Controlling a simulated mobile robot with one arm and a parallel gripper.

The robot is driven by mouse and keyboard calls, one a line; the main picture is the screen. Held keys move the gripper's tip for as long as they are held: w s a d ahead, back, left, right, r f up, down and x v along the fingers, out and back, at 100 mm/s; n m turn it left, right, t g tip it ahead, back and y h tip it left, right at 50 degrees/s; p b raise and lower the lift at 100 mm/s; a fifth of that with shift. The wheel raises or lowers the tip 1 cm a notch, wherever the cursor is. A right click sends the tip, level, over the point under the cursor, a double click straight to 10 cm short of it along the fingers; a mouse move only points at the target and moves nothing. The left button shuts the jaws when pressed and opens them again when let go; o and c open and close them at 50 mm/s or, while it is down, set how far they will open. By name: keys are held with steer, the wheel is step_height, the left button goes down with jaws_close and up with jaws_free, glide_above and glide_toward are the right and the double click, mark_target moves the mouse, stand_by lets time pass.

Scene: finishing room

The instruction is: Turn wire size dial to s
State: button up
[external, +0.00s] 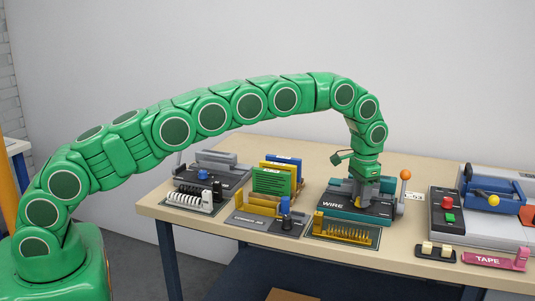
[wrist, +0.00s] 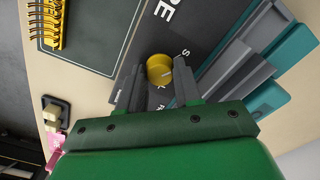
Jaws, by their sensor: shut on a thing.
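The yellow wire size dial (wrist: 159,70) sits on the dark face of the WIRE machine (external: 335,206) and shows in the wrist view, with a thin pale line on its top. A letter S is printed beside it, and other letters show partly near the fingers. My gripper (wrist: 158,82) has one finger on each side of the dial and is shut on it. In the external view my gripper (external: 361,188) reaches down onto the machine and hides the dial. I cannot tell exactly which mark the line points to.
A lever with an orange knob (external: 405,175) stands just right of my gripper. A tray with a gold wire coil (external: 345,234) lies in front of the machine. Green, yellow and blue booklets (external: 272,181) stand to the left. A red-and-green-button machine (external: 448,211) is to the right.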

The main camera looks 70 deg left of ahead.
stand_by(0.4)
steer(key=shift+r, duration=0.1)
steer(key=o, duration=1)
steer(key=shift+o, duration=0.2)
step_height(320, 180, up, 7)
steer(key=shift+w+r, duration=0.1)
steer(key=shift+r, duration=0.2)
